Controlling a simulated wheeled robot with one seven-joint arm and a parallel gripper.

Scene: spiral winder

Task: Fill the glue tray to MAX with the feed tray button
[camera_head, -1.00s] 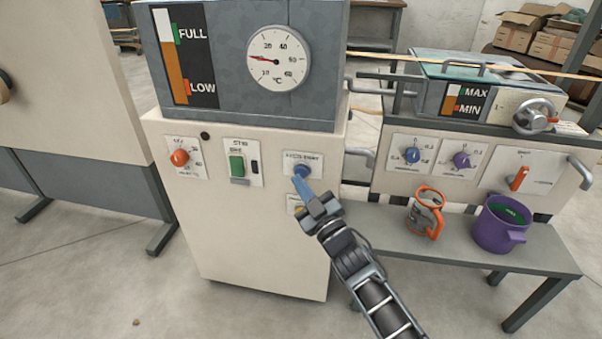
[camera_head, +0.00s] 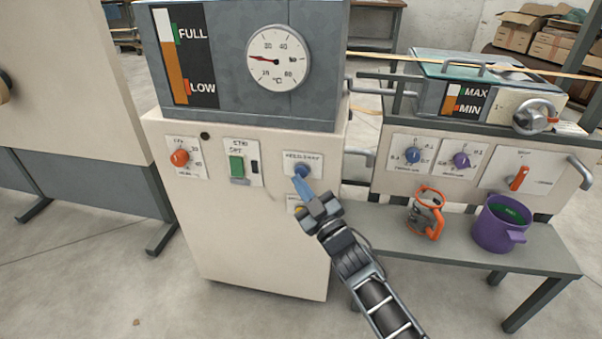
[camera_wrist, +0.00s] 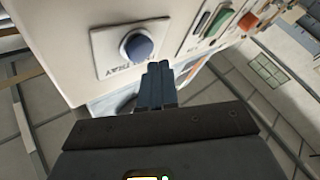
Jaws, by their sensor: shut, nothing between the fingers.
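The round blue button (camera_head: 301,170) sits on a white plate on the cabinet front; its label is too blurred to read surely. The button also shows in the wrist view (camera_wrist: 138,46). My gripper (camera_head: 297,181) is shut and empty, its blue fingertips just below the button. In the wrist view the fingertips (camera_wrist: 155,68) are beside the button and look apart from it. The glue tray (camera_head: 480,70) is at the right, with a MAX and MIN gauge (camera_head: 454,101). Its orange column stands around the MIN mark, though it is small to read.
A supply tank (camera_head: 236,105) with a FULL and LOW gauge and a dial stands on the cabinet. A red knob (camera_head: 179,158) and green switch (camera_head: 237,166) are left of the button.

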